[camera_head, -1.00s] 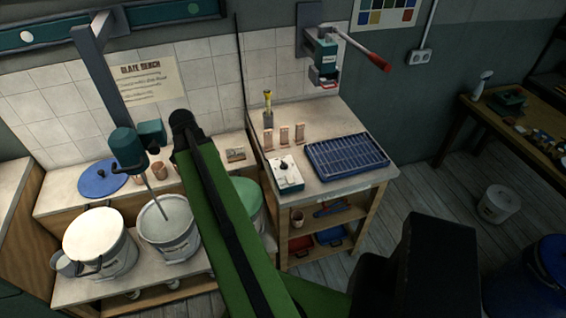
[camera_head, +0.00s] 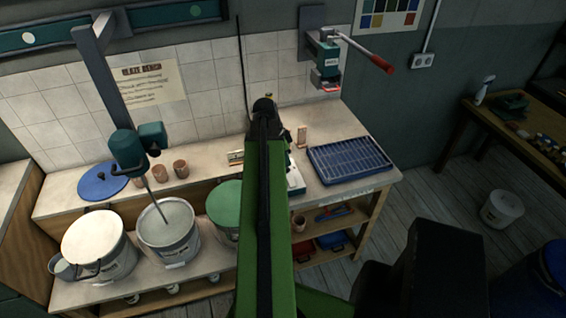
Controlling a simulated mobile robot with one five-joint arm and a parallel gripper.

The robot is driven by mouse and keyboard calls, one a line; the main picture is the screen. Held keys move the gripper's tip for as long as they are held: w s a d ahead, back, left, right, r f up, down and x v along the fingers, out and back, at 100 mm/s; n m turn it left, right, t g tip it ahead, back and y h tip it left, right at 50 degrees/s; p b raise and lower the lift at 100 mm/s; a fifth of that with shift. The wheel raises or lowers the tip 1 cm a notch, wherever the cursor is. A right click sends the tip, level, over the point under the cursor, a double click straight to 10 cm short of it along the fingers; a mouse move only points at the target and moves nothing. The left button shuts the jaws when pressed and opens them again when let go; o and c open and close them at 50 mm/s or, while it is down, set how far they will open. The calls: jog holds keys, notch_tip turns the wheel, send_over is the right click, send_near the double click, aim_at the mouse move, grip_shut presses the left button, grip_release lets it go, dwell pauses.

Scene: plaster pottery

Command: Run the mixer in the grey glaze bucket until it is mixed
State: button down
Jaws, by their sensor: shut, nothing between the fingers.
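The grey glaze bucket (camera_head: 180,246) stands on the low shelf at the left, open, with pale grey glaze (camera_head: 168,218) inside. The mixer (camera_head: 130,147) hangs over it on a grey bracket arm, and its thin shaft (camera_head: 157,200) reaches into the glaze. I cannot tell from these frames whether the shaft is turning. My green arm rises through the middle of the view over the workbench, well to the right of the bucket. My gripper is hidden beyond the arm's dark end.
A bucket with a white lid (camera_head: 94,236) stands left of the glaze bucket, and one with a green lid (camera_head: 226,207) stands right. A blue tray (camera_head: 348,160) lies on the bench. A red-handled lever device (camera_head: 328,58) is on the wall.

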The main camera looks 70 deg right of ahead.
aim_at(290, 181)
jog(key=b+x, duration=0.4)
jog(key=x, duration=0.1)
jog(key=b+x, duration=0.2)
jog(key=x, duration=0.1)
jog(key=shift+w+a+f, duration=0.1)
jog(key=shift+w+a, duration=0.25)
jog(key=shift+f+b, duration=0.35)
jog(key=shift+b, duration=0.1)
jog(key=shift+w+f+b, duration=0.1)
jog(key=shift+f+b, duration=0.4)
jog(key=shift+b, duration=0.05)
jog(key=shift+a+r, duration=0.15)
jog(key=shift+a, duration=0.1)
